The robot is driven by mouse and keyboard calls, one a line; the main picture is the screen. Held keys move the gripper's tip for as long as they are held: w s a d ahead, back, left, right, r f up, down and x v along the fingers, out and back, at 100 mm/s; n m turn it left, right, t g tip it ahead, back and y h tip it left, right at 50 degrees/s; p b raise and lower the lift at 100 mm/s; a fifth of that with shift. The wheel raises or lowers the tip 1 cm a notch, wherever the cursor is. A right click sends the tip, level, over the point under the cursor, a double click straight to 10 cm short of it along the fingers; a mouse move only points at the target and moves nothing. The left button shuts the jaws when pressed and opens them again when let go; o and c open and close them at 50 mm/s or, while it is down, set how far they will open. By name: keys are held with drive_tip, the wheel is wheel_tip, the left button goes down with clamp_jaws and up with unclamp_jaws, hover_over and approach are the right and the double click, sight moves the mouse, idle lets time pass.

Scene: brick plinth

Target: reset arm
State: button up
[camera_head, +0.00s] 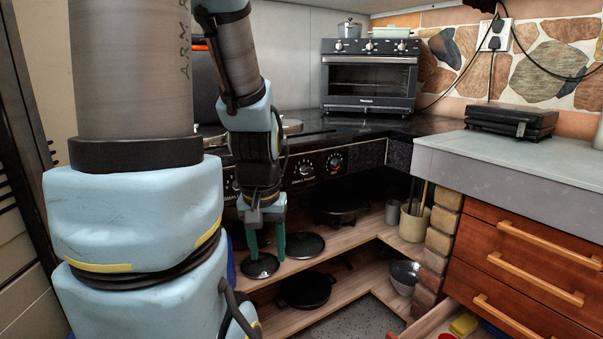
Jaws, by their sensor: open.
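My gripper (265,240) hangs fingers down at the end of my light blue arm, left of the middle of the view. Its two green fingers are apart, with nothing seen between them. It is in front of the wooden shelf (347,239) below the stove. A dark round lid (260,266) shows at the fingertips; I cannot tell whether they touch it. A second dark lid (304,245) lies just right of the gripper. My upper arm hides much of the left side.
A black toaster oven (368,76) stands on the black counter. A black pan (305,290) and a metal bowl (404,276) are on the lower shelf. A utensil pot (414,221) stands by the brick pillar (442,222). Wooden drawers (530,250) are at right, with an open one at the bottom.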

wheel_tip(320, 180, up, 15)
drive_tip(key=p, duration=1.2)
drive_tip(key=shift+p, duration=0.3)
